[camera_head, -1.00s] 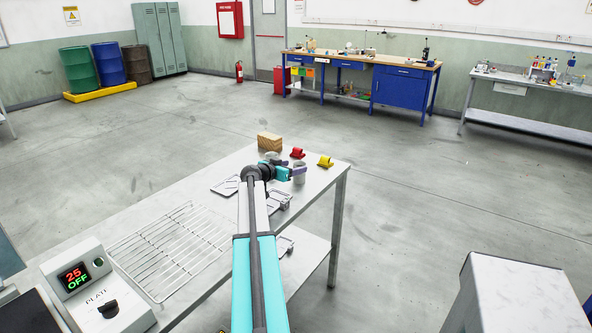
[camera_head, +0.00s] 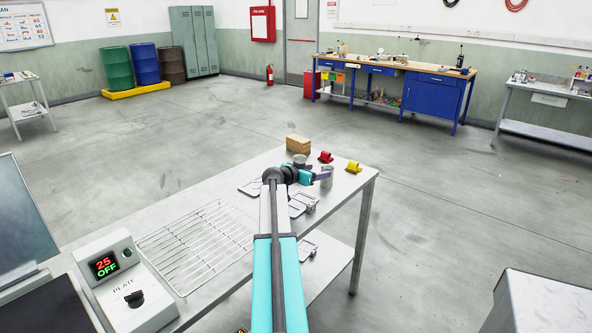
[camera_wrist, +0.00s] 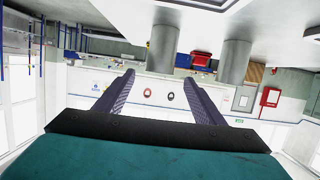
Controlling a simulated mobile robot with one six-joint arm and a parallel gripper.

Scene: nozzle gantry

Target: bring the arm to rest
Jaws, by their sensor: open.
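My arm reaches out over the steel table (camera_head: 200,200) in the head view. My gripper (camera_head: 322,175) is near the table's far right end, low beside a grey metal cylinder (camera_head: 326,179). In the wrist view, which is upside down, its two purple fingers (camera_wrist: 160,92) stand wide apart with nothing between them. Two grey cylinders (camera_wrist: 163,48) (camera_wrist: 234,60) stand on the tabletop beyond the fingers, apart from them.
A wooden block (camera_head: 298,144), a red piece (camera_head: 325,157) and a yellow piece (camera_head: 353,167) stand by the gripper. Small metal trays (camera_head: 303,203), a wire rack (camera_head: 198,245) and a plate control box (camera_head: 125,283) reading 25 OFF are on the table.

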